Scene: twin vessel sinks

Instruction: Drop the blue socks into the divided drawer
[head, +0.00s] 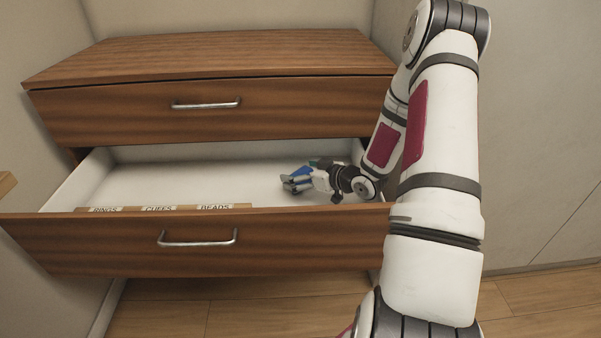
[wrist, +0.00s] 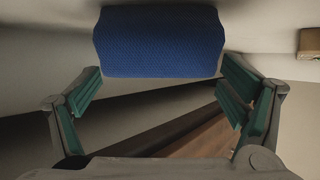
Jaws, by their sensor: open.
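The blue socks (wrist: 160,42) show as a textured blue bundle in the wrist view, just beyond and partly between my fingertips. In the head view a small part of the blue socks (head: 301,171) shows beside my gripper (head: 296,182). My gripper is inside the open divided drawer (head: 130,182), toward its right side. In the wrist view my gripper (wrist: 163,90) has its green-padded fingers spread wide apart. The socks appear free of both pads. I cannot tell whether they touch the drawer floor.
Labelled dividers (head: 160,208) reading like rings, cuffs and beads run along the drawer's front inside edge. A shut upper drawer (head: 215,120) sits above the open one, under the wooden top (head: 210,55). The drawer's left and middle floor is bare.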

